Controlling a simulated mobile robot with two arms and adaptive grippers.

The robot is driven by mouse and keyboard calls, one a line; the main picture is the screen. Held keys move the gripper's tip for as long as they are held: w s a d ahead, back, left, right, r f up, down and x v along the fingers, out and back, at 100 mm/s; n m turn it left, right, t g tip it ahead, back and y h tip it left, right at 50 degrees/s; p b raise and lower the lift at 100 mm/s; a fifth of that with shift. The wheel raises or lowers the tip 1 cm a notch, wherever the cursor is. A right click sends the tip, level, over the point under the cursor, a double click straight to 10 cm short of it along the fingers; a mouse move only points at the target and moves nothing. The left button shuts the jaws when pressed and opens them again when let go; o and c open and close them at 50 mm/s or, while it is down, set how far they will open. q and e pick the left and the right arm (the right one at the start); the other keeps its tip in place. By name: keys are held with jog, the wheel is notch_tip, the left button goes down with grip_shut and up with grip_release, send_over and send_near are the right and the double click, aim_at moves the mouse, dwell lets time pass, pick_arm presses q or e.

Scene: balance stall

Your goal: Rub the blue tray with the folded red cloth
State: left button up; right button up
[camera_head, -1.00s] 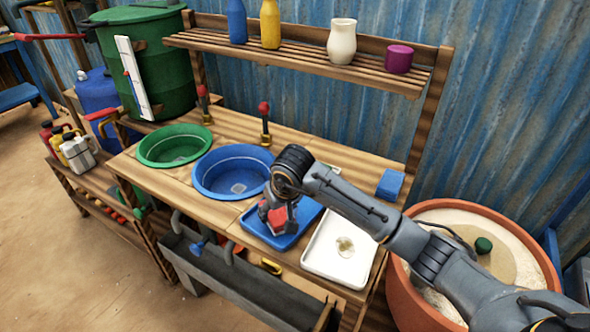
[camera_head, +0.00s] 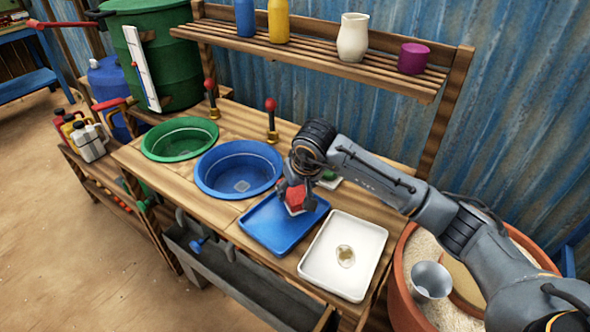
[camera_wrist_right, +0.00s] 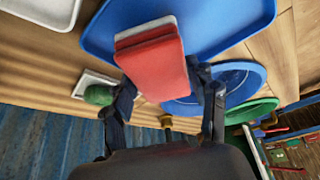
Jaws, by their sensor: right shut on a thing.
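The blue tray (camera_head: 280,232) lies on the wooden counter between the blue basin and the white tray. My right gripper (camera_head: 297,202) is over the tray's far end, pointing down. It is shut on the folded red cloth (camera_head: 296,197), a small red block in the head view. In the right wrist view the cloth (camera_wrist_right: 157,72) sits between the two fingers (camera_wrist_right: 165,105), with a pale layer along one edge, and overlaps the rim of the blue tray (camera_wrist_right: 225,22). I cannot tell whether the cloth touches the tray. My left gripper is not in view.
A white tray (camera_head: 335,278) with a pale spot lies right of the blue tray. A blue basin (camera_head: 222,183) and green basin (camera_head: 182,150) are to the left. A small white dish with a green item (camera_wrist_right: 99,93) is close to the gripper. A shelf (camera_head: 310,55) stands behind.

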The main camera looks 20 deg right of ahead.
notch_tip(320, 180, up, 2)
jog(key=shift+r+p, duration=0.1)
jog(key=shift+p, duration=0.3)
jog(key=shift+w+d+r+p, duration=0.1)
jog(key=shift+r+p, duration=0.3)
jog(key=shift+r, duration=0.2)
jog(key=shift+r+p, duration=0.3)
jog(key=shift+r, duration=0.45)
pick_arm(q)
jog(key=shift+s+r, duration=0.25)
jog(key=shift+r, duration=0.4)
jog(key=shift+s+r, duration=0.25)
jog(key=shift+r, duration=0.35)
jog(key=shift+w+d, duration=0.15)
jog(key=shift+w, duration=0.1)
